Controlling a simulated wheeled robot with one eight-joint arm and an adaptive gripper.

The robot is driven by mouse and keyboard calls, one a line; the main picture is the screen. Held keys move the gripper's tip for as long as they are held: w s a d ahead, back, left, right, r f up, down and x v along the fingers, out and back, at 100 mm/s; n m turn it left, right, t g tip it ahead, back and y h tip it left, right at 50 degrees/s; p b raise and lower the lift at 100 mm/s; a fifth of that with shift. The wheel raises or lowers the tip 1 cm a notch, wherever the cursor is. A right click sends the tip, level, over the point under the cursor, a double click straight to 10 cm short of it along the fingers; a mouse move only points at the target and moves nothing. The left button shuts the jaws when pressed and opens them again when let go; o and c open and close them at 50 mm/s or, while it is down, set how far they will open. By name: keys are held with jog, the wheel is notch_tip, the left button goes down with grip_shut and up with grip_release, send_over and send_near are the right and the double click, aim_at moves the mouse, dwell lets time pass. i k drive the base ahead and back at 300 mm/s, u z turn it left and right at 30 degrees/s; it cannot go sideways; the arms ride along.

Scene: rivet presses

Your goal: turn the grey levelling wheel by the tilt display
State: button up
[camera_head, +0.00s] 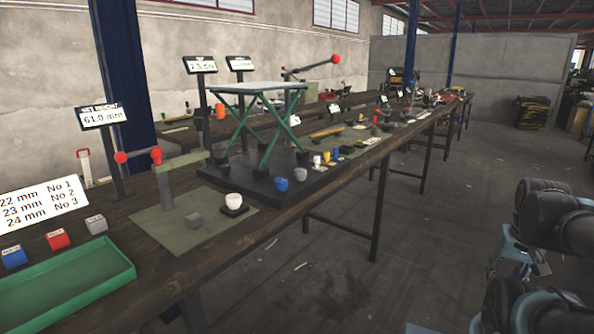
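A small grey knob (300,174), which looks like the grey levelling wheel, sits at the front right of a dark base plate (262,189) on the long bench. A blue knob (281,184) is just left of it. A small display (200,65) on a post stands behind the plate; its heading is too small to read surely and its number looks like 7.5 or 2.3. A second display (240,63) stands to its right, its text unreadable. Dark links of my arm show at the right edge, well away from the bench. My gripper cannot be made out.
A green-legged frame with a pale top (258,87) rises over the base plate. The floor (400,250) right of the bench is clear.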

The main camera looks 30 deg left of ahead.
aim_at(299, 173)
jog(key=k, duration=1.05)
jog(key=u, duration=0.45)
jog(key=i, duration=1)
jog(key=z, duration=0.05)
